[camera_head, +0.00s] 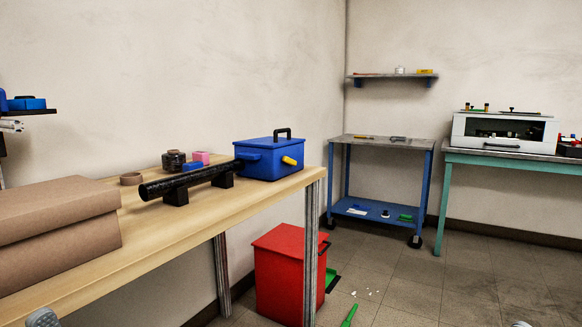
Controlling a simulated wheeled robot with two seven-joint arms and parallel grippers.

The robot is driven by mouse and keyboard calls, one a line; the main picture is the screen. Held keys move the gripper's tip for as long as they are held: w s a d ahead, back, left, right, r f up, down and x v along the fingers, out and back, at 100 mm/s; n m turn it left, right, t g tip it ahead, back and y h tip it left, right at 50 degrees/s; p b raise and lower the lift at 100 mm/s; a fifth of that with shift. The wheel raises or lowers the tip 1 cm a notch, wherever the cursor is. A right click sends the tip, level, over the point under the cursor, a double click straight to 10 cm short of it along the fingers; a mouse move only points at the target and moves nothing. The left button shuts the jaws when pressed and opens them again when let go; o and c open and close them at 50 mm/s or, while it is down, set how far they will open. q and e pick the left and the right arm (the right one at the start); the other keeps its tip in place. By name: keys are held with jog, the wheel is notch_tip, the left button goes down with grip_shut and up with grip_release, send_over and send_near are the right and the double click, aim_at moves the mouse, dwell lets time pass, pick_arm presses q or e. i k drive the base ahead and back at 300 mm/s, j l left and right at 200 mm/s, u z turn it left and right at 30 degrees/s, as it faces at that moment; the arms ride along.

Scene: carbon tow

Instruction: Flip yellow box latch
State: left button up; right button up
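A blue box (268,159) with a black top handle stands at the far right end of the wooden table. A yellow latch (291,161) sticks out sideways from the box's right-hand face. The latch is small here, so its exact setting is hard to tell. Neither of my grippers shows. Only small grey rounded bits, probably of my arms, show at the bottom left and bottom right edges.
On the wooden table (190,222), a black tube (190,181) on dark supports lies before the blue box. Brown cartons (60,219) fill the left. A red bin (284,270) stands on the floor below. A blue cart (376,182) stands behind; floor to the right is mostly clear.

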aim_at(285, 159)
jog(key=i+l, duration=0.2)
jog(key=l, duration=0.2)
jog(key=i+l+z, duration=0.15)
jog(key=l, duration=0.3)
jog(key=i+l, duration=0.3)
jog(key=i+l+z, duration=0.1)
jog(key=i+l, duration=0.15)
jog(key=l, duration=0.2)
